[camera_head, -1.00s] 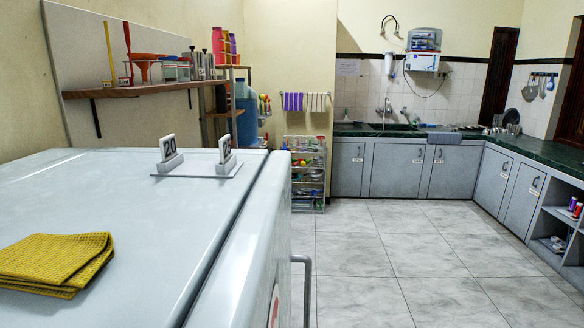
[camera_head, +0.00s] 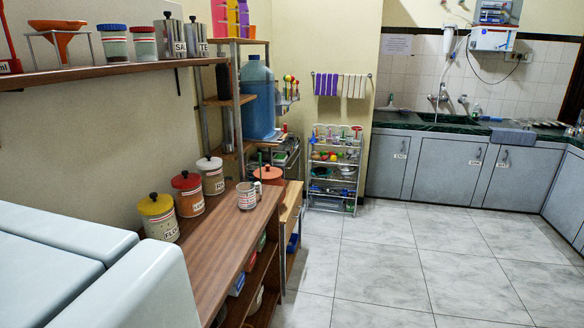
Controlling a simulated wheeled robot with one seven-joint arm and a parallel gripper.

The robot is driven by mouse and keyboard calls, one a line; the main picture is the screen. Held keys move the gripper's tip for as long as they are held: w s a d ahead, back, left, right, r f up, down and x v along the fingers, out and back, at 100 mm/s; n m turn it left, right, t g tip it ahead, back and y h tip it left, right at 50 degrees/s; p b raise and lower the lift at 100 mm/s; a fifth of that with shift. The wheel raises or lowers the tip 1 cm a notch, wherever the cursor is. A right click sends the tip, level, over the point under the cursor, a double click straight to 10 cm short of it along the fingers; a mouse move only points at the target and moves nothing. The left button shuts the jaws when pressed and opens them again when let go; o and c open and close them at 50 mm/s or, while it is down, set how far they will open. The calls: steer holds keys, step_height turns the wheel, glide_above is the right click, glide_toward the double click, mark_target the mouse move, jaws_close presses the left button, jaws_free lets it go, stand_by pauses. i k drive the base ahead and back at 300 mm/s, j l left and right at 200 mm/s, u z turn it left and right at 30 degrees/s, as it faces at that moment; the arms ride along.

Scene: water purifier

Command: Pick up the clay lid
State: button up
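A reddish-brown round lid (camera_head: 267,173), which looks like the clay lid, shows just behind the far end of the wooden shelf unit (camera_head: 236,238). It seems to sit on top of a vessel, and the unit and a mug partly hide what is below it. My gripper is not in view.
Three canisters with yellow (camera_head: 157,217), red (camera_head: 187,193) and white (camera_head: 211,175) lids and a mug (camera_head: 249,195) stand on the unit. A blue water container (camera_head: 257,98) is behind. A white appliance (camera_head: 90,270) fills the lower left. Tiled floor (camera_head: 390,265) at right is clear.

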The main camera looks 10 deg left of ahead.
mark_target(268, 173)
steer(key=i+u, duration=0.1)
steer(key=i, duration=0.65)
steer(key=i+l+u, duration=0.1)
steer(key=i, duration=0.6)
steer(key=i+l+u, duration=0.35)
steer(key=i+u, duration=0.2)
steer(key=i, duration=0.1)
